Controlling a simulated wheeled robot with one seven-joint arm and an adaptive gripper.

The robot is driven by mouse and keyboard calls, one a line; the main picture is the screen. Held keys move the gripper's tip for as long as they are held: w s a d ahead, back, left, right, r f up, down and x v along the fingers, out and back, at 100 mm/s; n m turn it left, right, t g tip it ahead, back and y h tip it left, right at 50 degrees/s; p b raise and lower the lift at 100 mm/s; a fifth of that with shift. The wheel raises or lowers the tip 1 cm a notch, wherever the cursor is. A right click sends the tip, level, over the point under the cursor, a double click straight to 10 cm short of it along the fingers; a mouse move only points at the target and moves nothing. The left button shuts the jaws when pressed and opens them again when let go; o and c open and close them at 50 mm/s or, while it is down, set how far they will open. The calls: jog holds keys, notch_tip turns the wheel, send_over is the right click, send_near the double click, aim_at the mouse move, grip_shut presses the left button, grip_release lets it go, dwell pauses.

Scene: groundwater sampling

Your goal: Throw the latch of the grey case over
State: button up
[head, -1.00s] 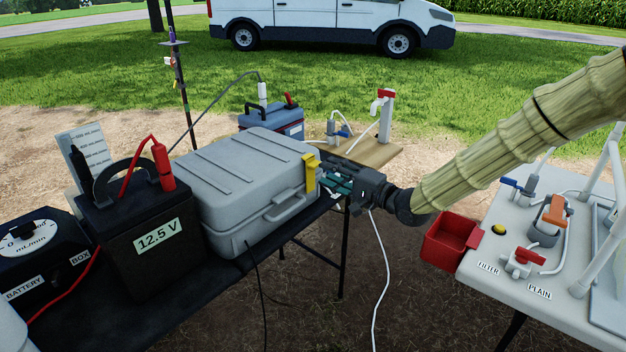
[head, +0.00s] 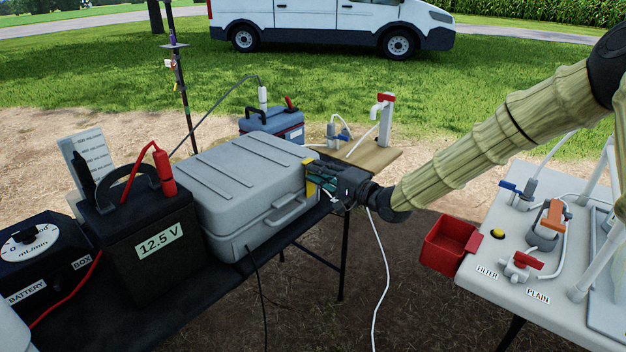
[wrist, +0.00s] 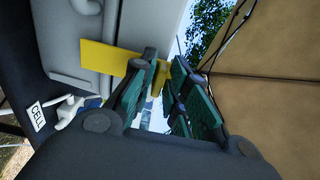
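The grey case (head: 240,185) lies closed on the black table in the head view, with a carry handle on its front side. Its yellow latch (head: 309,187) is at the right end of that side, partly covered by my fingers. In the wrist view the yellow latch (wrist: 105,57) stretches from the case wall to my fingertips, and its end shows between them. My gripper (head: 318,176) is at the latch, coming from the right. Its teal-padded fingers (wrist: 164,70) are apart, with a gap between them. Whether either finger touches the latch is hard to tell.
A 12.5 V battery (head: 140,235) stands left of the case. A blue box (head: 270,122) and a wooden board with a tap (head: 375,155) are behind it. A red bin (head: 450,245) hangs at the right table (head: 560,300). A white cable hangs below my gripper.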

grip_shut()
jog(key=shift+t+y, duration=0.6)
jog(key=shift+y, duration=0.3)
jog(key=s+d+f+b, duration=0.1)
jog(key=b, duration=0.1)
jog(key=s+d+f+b, duration=0.1)
jog(key=d+f+b, duration=0.1)
jog(key=shift+s+f+b, duration=0.1)
jog(key=shift+s+b, duration=0.2)
